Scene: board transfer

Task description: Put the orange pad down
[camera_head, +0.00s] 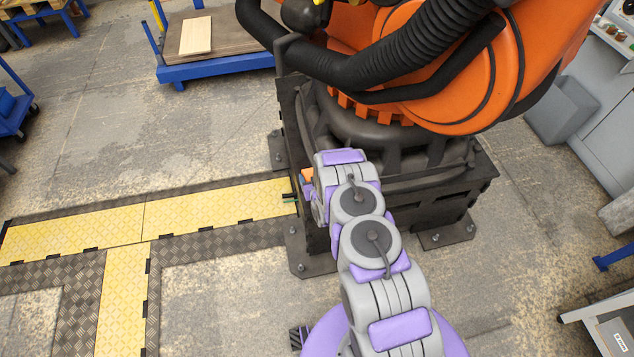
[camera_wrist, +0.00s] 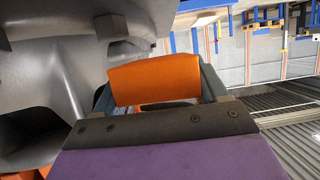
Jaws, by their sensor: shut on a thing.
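The orange pad (camera_wrist: 155,80) fills the middle of the wrist view. My gripper (camera_wrist: 158,98) is shut on it, with a finger at each side. In the head view a small orange patch (camera_head: 307,175), seemingly the pad, shows at the left of my arm's far end. It is close to the dark base of the big orange robot. My arm hides most of the gripper there, and I cannot tell whether the pad touches anything beyond the fingers.
A big orange robot (camera_head: 470,75) on a bolted black base (camera_head: 455,205) stands just ahead. Yellow floor covers (camera_head: 190,208) run to the left. A blue platform cart (camera_head: 217,70) carries a pale board (camera_head: 196,36) at the back. Open floor (camera_head: 230,300) lies at lower left.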

